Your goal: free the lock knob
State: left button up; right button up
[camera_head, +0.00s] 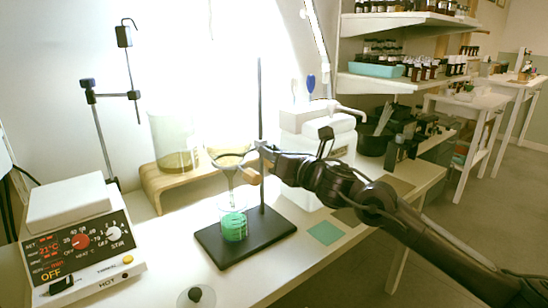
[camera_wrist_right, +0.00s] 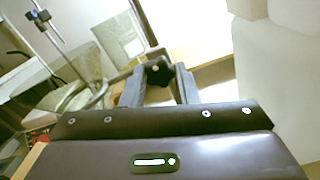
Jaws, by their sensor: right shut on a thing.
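The black lock knob (camera_wrist_right: 158,70) shows in the right wrist view, between the two fingertips of my right gripper (camera_wrist_right: 158,82). The gripper is shut on it. In the head view my right gripper (camera_head: 262,150) reaches in from the right to the upright rod (camera_head: 260,95) of a stand, and it hides the knob there. The stand has a black base plate (camera_head: 270,235). A glass funnel (camera_head: 228,162) is held left of the rod, above a small beaker of green liquid (camera_head: 233,228). My left gripper is not in view.
A hotplate stirrer (camera_head: 85,245) stands at the left front. A large beaker (camera_head: 175,140) sits on a wooden riser (camera_head: 160,185) behind. A white apparatus (camera_head: 310,125) stands just right of the rod. A green square (camera_head: 325,233) lies on the bench to the right.

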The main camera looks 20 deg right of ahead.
dwell(0.3)
jog(key=o, duration=1)
jog(key=shift+c, duration=0.2)
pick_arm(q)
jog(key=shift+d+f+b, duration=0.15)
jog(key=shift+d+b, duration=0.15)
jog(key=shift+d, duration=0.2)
pick_arm(e)
jog(key=v, duration=0.8)
jog(key=shift+w+r, duration=0.1)
